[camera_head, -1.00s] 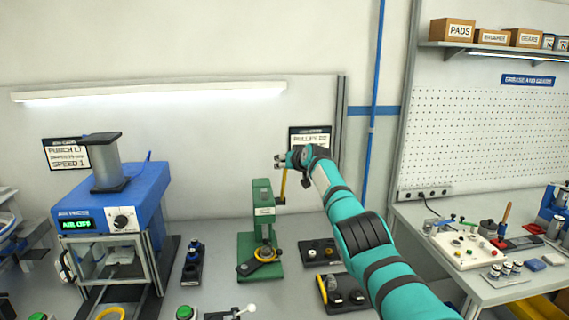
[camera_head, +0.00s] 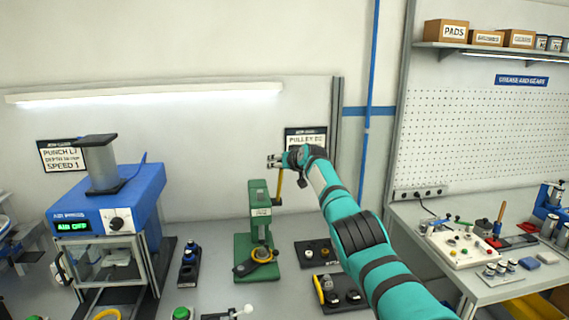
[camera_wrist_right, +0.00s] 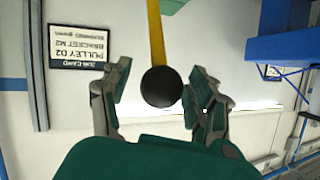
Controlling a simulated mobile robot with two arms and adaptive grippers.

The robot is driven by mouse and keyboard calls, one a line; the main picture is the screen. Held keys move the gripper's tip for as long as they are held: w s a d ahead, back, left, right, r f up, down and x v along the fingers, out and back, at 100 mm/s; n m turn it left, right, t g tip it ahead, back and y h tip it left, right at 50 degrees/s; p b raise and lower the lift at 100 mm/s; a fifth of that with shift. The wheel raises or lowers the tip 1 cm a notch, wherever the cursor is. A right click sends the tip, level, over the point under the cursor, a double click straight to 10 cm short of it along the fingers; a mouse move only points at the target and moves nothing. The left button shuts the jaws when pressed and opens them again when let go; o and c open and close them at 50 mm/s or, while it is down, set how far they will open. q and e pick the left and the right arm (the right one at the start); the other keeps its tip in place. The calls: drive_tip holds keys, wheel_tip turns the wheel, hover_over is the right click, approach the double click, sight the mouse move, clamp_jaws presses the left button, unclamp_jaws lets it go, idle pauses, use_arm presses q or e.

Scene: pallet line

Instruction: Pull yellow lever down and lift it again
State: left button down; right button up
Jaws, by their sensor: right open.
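The yellow lever (camera_head: 279,184) stands up at the right side of the green press (camera_head: 260,215) on the bench. Its black ball knob (camera_wrist_right: 161,87) shows in the right wrist view, with the yellow shaft (camera_wrist_right: 156,35) running away from it. My right gripper (camera_head: 272,160) is at the top of the lever. In the right wrist view its two fingers (camera_wrist_right: 155,95) are open on either side of the knob, with a visible gap on each side. The knob is hidden or too small to make out in the head view. My left gripper is not in view.
A blue air press (camera_head: 110,205) stands to the left of the green press. Dark trays with small parts (camera_head: 340,291) lie to its right. A wall card (camera_head: 305,138) hangs behind my right gripper. A second bench (camera_head: 430,208) with tools is at the right.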

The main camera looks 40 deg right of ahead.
drive_tip(key=v, duration=1.2)
drive_tip(key=shift+s, duration=0.15)
idle(0.5)
